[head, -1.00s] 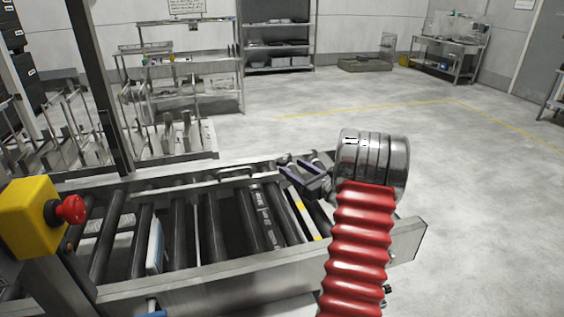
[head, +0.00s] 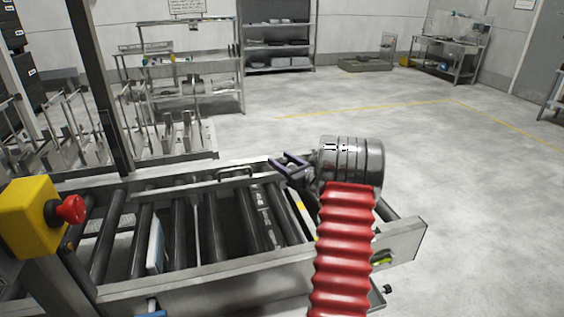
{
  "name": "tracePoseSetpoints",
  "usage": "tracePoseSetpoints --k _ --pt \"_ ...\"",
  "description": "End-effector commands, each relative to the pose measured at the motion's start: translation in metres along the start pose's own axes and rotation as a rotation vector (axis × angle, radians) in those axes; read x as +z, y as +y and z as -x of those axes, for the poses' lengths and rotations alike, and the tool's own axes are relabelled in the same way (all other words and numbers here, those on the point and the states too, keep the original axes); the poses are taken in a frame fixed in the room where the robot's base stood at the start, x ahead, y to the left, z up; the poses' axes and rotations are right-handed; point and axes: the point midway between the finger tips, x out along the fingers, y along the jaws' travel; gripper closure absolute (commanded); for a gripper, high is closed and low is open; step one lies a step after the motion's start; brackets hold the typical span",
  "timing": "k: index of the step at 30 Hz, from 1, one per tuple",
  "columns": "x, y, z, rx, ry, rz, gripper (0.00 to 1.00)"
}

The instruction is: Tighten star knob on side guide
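My gripper (head: 286,162) is over the far right part of the roller conveyor (head: 190,283), near its far rail. Its two dark fingers point left and look apart, with nothing visible between them. A small black knob (head: 387,289) sticks out low at the conveyor's near right corner, well away from my gripper; its shape is too small to tell whether it is the star knob. A grey bar like a handle (head: 245,172) runs along the far rail, just left of my gripper; I cannot tell whether it is the side guide. My arm hides part of the conveyor's right end.
A yellow box with a red stop button (head: 70,209) stands at the near left. A dark upright post (head: 101,85) rises behind it. A pale flat panel (head: 155,245) stands between rollers. A yellow-green item (head: 383,258) sits at the right end. The floor to the right is clear.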

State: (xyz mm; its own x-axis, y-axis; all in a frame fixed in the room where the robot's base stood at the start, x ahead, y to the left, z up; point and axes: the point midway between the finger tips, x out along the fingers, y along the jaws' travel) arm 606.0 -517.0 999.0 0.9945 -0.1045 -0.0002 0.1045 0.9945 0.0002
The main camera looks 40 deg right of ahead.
Motion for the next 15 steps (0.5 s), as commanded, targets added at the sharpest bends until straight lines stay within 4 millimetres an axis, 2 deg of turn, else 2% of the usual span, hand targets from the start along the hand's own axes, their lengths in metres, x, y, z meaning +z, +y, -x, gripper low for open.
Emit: tracePoseSetpoints --k 2,13,15 --pt "0.0000 -0.0001 0.0002 0.000 0.000 0.000 0.59" --pt "0.0000 -0.0002 0.0004 0.000 0.000 0.000 0.85" --pt "0.0000 -0.0001 0.0004 0.000 0.000 0.000 0.86"
